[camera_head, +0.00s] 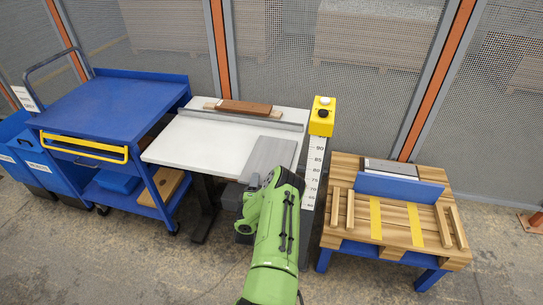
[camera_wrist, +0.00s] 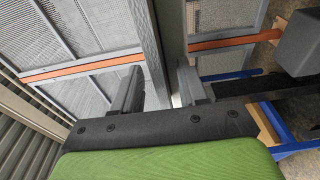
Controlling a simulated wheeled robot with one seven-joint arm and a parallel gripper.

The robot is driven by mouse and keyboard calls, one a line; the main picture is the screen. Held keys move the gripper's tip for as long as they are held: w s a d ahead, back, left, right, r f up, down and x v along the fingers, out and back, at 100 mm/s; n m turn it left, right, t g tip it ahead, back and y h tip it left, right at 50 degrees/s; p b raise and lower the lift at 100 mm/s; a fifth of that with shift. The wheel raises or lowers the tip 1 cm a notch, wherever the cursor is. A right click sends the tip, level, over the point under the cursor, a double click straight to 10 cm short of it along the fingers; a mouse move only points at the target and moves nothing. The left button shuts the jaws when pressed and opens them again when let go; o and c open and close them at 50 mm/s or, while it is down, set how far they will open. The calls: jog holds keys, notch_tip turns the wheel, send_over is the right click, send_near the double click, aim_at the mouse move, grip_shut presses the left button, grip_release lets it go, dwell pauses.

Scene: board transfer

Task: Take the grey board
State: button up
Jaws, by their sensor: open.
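The grey board (camera_head: 270,158) lies flat on the front right part of the white table (camera_head: 190,145) in the head view. The end of my green arm is just in front of the board and covers its near right corner. My gripper (camera_wrist: 160,92) shows in the wrist view with its two dark fingers apart. I see nothing held between them. The fingertips are hidden behind my arm in the head view. I cannot make out the board surely in the wrist view.
A grey rail (camera_head: 240,121) and a brown block (camera_head: 244,107) lie at the table's back. A yellow button box (camera_head: 321,117) tops a scaled post right of it. A blue cart (camera_head: 110,98) stands left. A slatted wooden stand (camera_head: 395,220) with a blue fence (camera_head: 400,188) stands right.

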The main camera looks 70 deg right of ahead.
jog(key=shift+a, duration=0.1)
grip_shut()
